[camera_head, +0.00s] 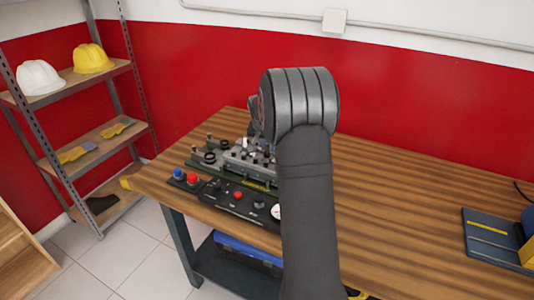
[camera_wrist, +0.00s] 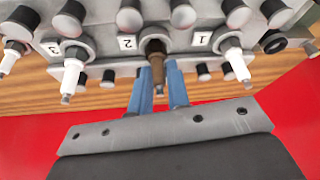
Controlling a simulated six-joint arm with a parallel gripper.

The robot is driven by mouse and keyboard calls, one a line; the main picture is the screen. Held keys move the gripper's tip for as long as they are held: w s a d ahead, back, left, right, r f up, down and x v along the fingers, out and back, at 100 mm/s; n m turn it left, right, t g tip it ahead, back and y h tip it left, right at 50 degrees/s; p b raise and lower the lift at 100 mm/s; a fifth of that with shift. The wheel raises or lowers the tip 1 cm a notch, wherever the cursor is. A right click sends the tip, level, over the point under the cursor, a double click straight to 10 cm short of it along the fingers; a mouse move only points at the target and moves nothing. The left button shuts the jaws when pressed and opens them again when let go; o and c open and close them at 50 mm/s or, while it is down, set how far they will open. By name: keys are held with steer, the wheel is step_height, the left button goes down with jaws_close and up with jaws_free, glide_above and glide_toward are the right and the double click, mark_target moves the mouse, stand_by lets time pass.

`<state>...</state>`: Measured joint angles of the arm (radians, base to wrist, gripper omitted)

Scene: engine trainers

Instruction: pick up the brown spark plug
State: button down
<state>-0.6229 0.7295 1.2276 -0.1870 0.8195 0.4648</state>
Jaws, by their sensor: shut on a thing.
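The brown spark plug (camera_wrist: 157,66) shows in the wrist view, upright in the picture at the engine block's middle position, beside the label "2". My gripper (camera_wrist: 158,88) has its two blue fingers shut on the brown spark plug, one on each side. The plug's upper end is still at the hole of the grey engine block (camera_wrist: 105,48); I cannot tell how deep it sits.
White spark plugs stand on both sides, one at the left (camera_wrist: 72,75) and one at the right (camera_wrist: 237,65). Black knobs line the block. A control panel (camera_head: 235,200) lies in front of the trainer.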

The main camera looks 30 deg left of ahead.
steer(key=shift+s+d, duration=0.1)
steer(key=shift+r, duration=0.45)
steer(key=r, duration=0.2)
steer(key=d+r, duration=0.1)
steer(key=shift+r, duration=0.4)
steer(key=d+r, duration=0.9)
steer(key=d, duration=0.1)
steer(key=shift+w+d+r, duration=0.15)
steer(key=shift+w+d, duration=0.05)
steer(key=shift+d, duration=0.05)
